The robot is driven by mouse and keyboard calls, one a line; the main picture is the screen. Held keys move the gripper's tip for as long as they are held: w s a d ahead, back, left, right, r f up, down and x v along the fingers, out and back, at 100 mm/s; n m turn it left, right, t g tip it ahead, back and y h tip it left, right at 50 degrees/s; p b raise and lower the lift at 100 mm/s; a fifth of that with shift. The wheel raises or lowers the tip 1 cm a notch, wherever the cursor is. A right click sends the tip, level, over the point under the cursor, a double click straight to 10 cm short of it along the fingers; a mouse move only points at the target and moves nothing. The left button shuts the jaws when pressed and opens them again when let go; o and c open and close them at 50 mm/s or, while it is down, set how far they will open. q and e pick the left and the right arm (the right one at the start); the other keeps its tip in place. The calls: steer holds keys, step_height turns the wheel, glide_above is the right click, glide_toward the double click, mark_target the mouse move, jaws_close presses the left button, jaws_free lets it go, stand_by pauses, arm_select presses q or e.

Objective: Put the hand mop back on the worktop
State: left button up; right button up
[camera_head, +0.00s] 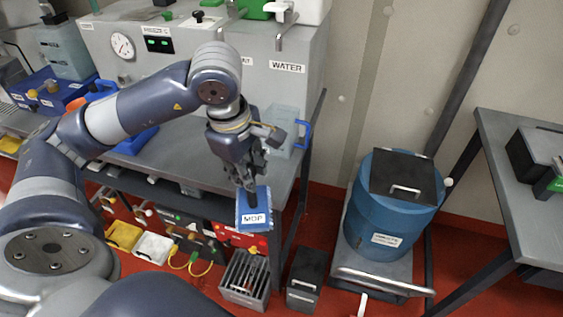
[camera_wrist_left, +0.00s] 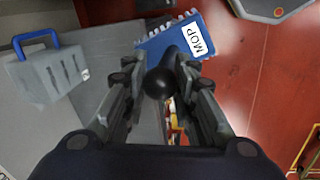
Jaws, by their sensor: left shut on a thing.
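The hand mop (camera_head: 254,211) is a blue block with a white MOP label and a dark handle with a round knob. My left gripper (camera_head: 246,180) is shut on its handle and holds it at the front edge of the grey worktop (camera_head: 190,165). The mop also shows in the left wrist view (camera_wrist_left: 172,40), with the dark knob between the fingers of the gripper (camera_wrist_left: 160,85). Part of the handle is hidden by the fingers. I cannot tell whether the mop touches the worktop edge. My right gripper is not in view.
A clear jug with a blue handle (camera_head: 285,128) stands at the worktop's right end. A grey machine (camera_head: 262,85) stands behind the worktop. Below are several bins and a slotted crate (camera_head: 243,278). A blue drum (camera_head: 385,215) stands on a trolley to the right.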

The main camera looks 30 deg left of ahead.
arm_select(q)
steer(key=w+a+f+p, duration=0.2)
steer(key=w+p, duration=0.1)
steer(key=w, duration=0.3)
steer(key=w+a+f+p, duration=0.1)
steer(key=w+f+p, duration=0.2)
steer(key=w, duration=0.4)
steer(key=shift+a, duration=0.4)
steer(key=shift+f+b, duration=0.15)
steer(key=shift+b, duration=0.15)
steer(key=o, duration=1)
